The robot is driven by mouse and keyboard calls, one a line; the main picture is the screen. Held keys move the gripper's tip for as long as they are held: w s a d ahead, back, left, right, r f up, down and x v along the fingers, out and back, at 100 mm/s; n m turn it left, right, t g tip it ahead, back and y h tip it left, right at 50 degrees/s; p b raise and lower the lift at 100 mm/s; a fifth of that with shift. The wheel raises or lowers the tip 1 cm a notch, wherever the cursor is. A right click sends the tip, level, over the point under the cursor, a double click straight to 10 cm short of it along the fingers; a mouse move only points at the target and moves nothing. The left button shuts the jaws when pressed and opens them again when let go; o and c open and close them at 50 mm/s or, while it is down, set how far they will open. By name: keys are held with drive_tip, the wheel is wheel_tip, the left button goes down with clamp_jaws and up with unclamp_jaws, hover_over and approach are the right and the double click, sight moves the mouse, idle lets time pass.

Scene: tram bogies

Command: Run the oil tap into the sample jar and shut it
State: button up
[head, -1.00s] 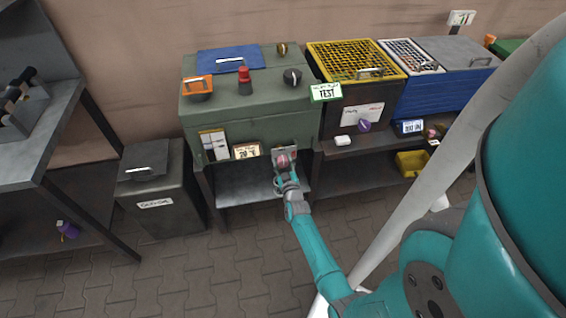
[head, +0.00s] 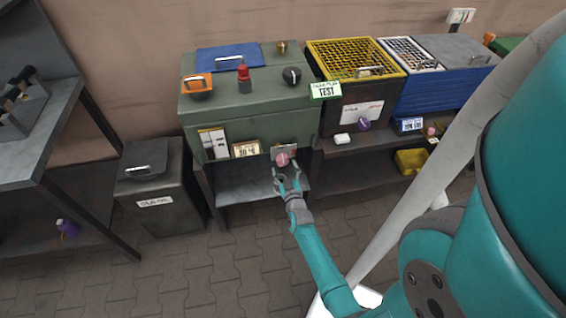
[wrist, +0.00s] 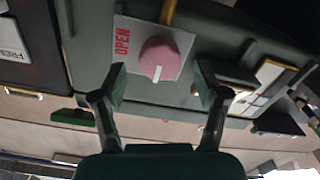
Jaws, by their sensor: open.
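A pink round knob (head: 282,159) sits on a pale plate on the front of the green cabinet (head: 250,110). In the wrist view the knob (wrist: 158,58) has a white pointer mark, and the plate (wrist: 128,42) reads OPEN in red. A brass-coloured pipe (wrist: 170,12) runs at the plate's edge. My gripper (head: 287,180) is open and empty, just in front of and below the knob. In the wrist view its fingertips (wrist: 160,85) stand either side, short of the knob. I cannot make out a sample jar.
A grey bin (head: 150,190) stands left of the cabinet. A dark bench (head: 40,165) is at the far left, with a purple bottle (head: 67,229) on its lower shelf. A shelf with a yellow bin (head: 411,161) is at right. The paved floor in front is clear.

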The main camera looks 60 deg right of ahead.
drive_tip(key=v, duration=0.7)
drive_tip(key=shift+s+a, duration=0.2)
drive_tip(key=shift+s, duration=0.05)
